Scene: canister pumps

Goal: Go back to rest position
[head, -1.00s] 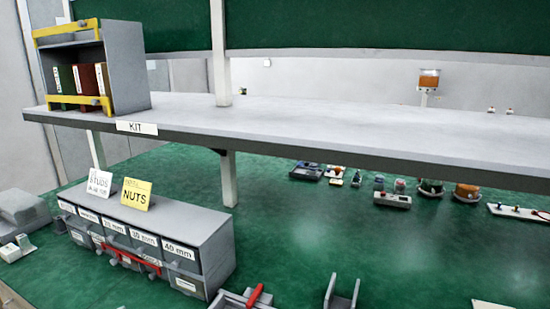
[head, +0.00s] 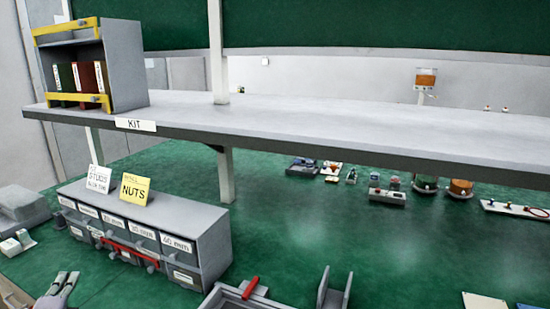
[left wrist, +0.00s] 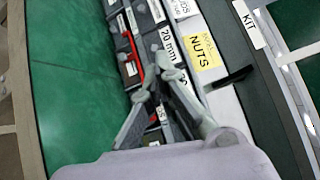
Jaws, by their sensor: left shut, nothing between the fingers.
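My left gripper (head: 66,276) shows at the bottom left edge of the head view, in front of the grey drawer unit (head: 218,236) and apart from it. Its two fingers also show in the left wrist view (left wrist: 153,82), close together with nothing between them. They point toward the drawer fronts and the red handle (left wrist: 133,50), with the green table beside them. Most of the left arm is out of the head view. My right gripper is in neither view.
A yellow NUTS card (head: 134,189) stands on the drawer unit. A grey shelf (head: 330,123) crosses above the green table (head: 300,235), carrying a grey rack (head: 127,68). A grey tray with a red bar (head: 250,287) and a grey bracket (head: 334,292) stand at the front. Small parts lie at the back.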

